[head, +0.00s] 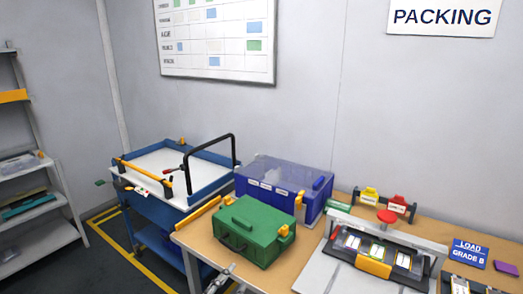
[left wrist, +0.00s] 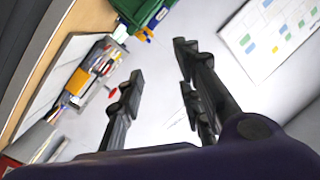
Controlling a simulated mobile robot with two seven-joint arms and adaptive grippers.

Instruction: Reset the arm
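My left gripper (head: 221,278) shows only in small part at the bottom edge of the head view, in front of the table's left end, below the green case (head: 254,228). In the left wrist view the same gripper (left wrist: 158,62) has its dark fingers spread wide apart, with nothing between them. The green case also shows at the top of that view (left wrist: 140,14), beyond the fingers. My right gripper is in neither view.
The wooden table (head: 196,238) also holds a blue lidded bin (head: 312,205) and a grey fixture with pouch cells (head: 420,240). A blue cart (head: 160,208) stands left of it, grey shelves (head: 45,165) further left. A whiteboard (head: 216,38) hangs behind.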

